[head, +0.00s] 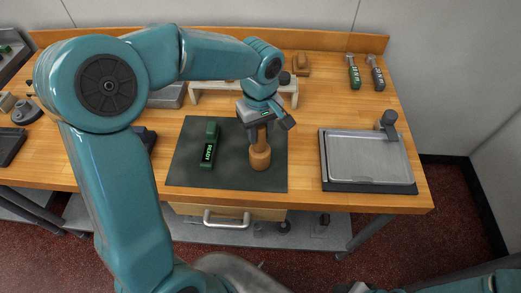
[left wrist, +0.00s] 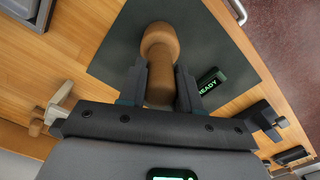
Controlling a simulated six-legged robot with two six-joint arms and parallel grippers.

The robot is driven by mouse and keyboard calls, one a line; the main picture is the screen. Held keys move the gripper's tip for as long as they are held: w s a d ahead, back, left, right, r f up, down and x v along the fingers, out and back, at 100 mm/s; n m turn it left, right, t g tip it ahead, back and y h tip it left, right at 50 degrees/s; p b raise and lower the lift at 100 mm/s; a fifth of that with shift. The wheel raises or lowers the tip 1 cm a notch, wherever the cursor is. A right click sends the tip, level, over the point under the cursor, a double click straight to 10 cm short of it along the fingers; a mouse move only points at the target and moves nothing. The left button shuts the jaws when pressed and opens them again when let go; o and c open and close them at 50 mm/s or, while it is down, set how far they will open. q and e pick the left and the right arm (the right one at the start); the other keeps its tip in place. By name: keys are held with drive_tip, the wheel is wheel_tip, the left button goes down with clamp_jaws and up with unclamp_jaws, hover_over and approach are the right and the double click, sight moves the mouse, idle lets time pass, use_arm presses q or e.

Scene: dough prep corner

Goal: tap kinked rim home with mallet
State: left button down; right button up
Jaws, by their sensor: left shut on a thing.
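My left gripper (head: 264,120) is shut on the handle of a wooden mallet (head: 260,157) above the dark mat (head: 186,165). The mallet hangs with its rounded wide end downward. I cannot tell whether that end touches the mat. In the left wrist view the mallet (left wrist: 160,45) stands between the two fingers of the gripper (left wrist: 160,90). A flat grey metal tray (head: 367,160) lies in a dark base at the right of the bench, apart from the mallet. I cannot make out a kink in its rim. My right gripper is not in view.
A green device (head: 210,145) reading READY lies on the mat, left of the mallet. A dark grey block-like part (head: 388,119) stands at the tray's back right corner. Two handled tools (head: 354,75) lie at the back right. A pale rack (head: 205,88) stands behind the mat.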

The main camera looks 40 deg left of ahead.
use_arm(q)
drive_tip(key=shift+r+p, duration=1.5)
drive_tip(key=shift+r, duration=0.6)
drive_tip(key=shift+s+f, duration=0.1)
